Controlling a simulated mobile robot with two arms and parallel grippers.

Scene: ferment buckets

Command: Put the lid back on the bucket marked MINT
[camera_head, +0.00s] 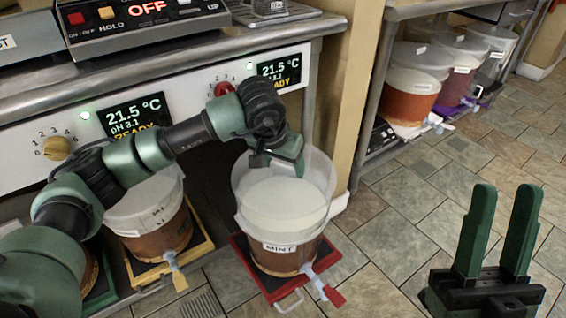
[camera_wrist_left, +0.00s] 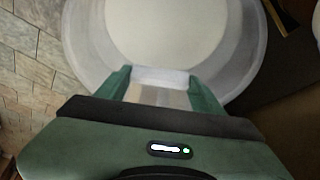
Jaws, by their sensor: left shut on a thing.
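The bucket marked MINT (camera_head: 280,250) stands upright on a red tray (camera_head: 243,250), with brown contents in its lower part. My right gripper (camera_head: 505,190) is open and empty, over the floor at right.
A second lidded bucket (camera_head: 150,235) stands left on a yellow tray (camera_head: 205,246). A steel counter with a control panel (camera_head: 190,95) is behind. A wooden post (camera_head: 350,100) rises close behind the MINT bucket. Several buckets (camera_head: 405,100) stand on a shelf at back right. Tiled floor (camera_head: 400,220) is clear.

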